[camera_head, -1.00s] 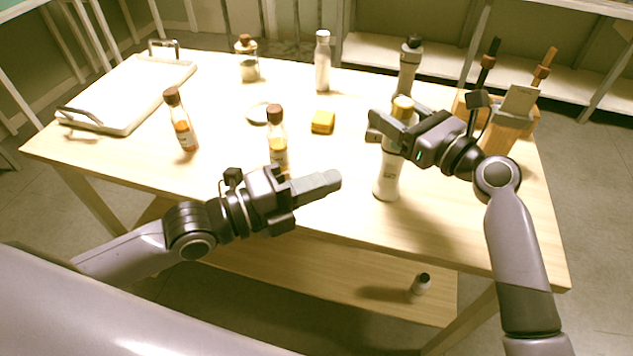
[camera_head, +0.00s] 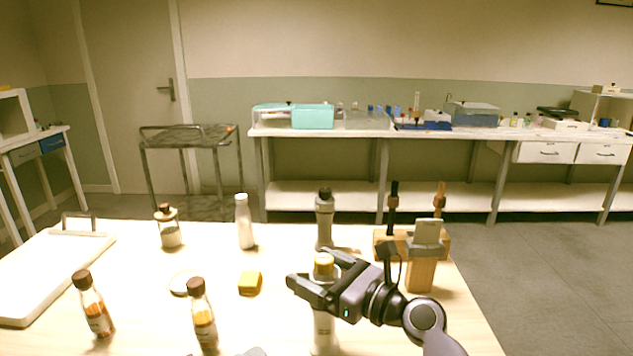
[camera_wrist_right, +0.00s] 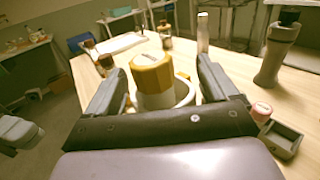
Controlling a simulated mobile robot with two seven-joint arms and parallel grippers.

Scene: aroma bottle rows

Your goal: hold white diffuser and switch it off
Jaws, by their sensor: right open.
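In the right wrist view the yellow cap (camera_wrist_right: 153,76) and white rim (camera_wrist_right: 184,92) sit between the two spread fingers, with gaps showing at both sides.
A grey dark-capped bottle (camera_head: 325,218) stands behind the diffuser, and a wooden holder (camera_head: 441,243) to the right. A yellow block (camera_head: 250,283), white bottle (camera_head: 244,222), jar (camera_head: 168,228), brown-capped bottles (camera_head: 203,318) and white tray (camera_head: 45,272) stand to the left.

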